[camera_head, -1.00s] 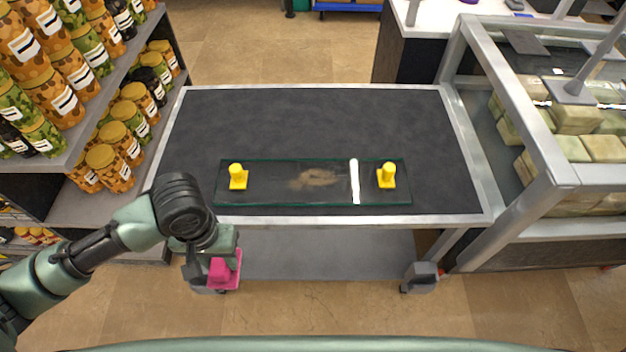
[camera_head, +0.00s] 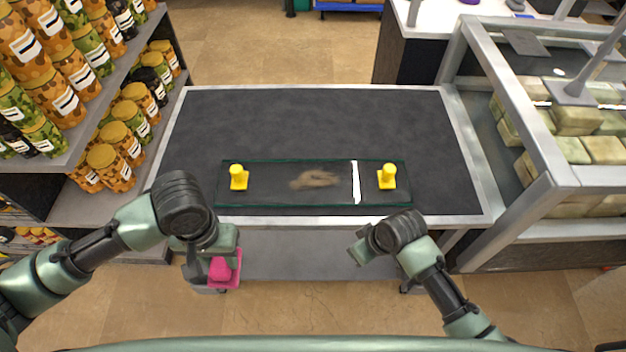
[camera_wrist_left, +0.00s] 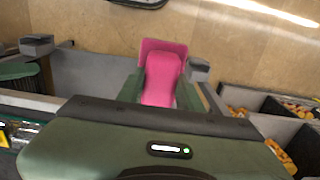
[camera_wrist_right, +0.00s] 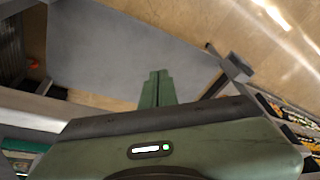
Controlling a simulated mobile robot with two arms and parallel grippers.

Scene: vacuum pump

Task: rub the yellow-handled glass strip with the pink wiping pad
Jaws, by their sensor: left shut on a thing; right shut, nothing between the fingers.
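The glass strip (camera_head: 272,188) lies along the front of the dark cart top. It has a yellow handle (camera_head: 239,177) near its left end and another (camera_head: 387,177) near its right end. A brown smudge (camera_head: 314,179) shows at its middle, with a white line right of it. My left gripper (camera_head: 214,262) is shut on the pink wiping pad (camera_head: 224,269), in front of the cart's near edge at the left. The pad also shows between the fingers in the left wrist view (camera_wrist_left: 162,78). My right gripper (camera_head: 358,250) is shut and empty, in front of the near edge; its fingers touch in the right wrist view (camera_wrist_right: 157,88).
Shelves of jars (camera_head: 110,165) stand close at the left of the cart. A metal-framed case of pale blocks (camera_head: 580,148) stands close at the right. The cart top (camera_head: 310,120) behind the strip is clear.

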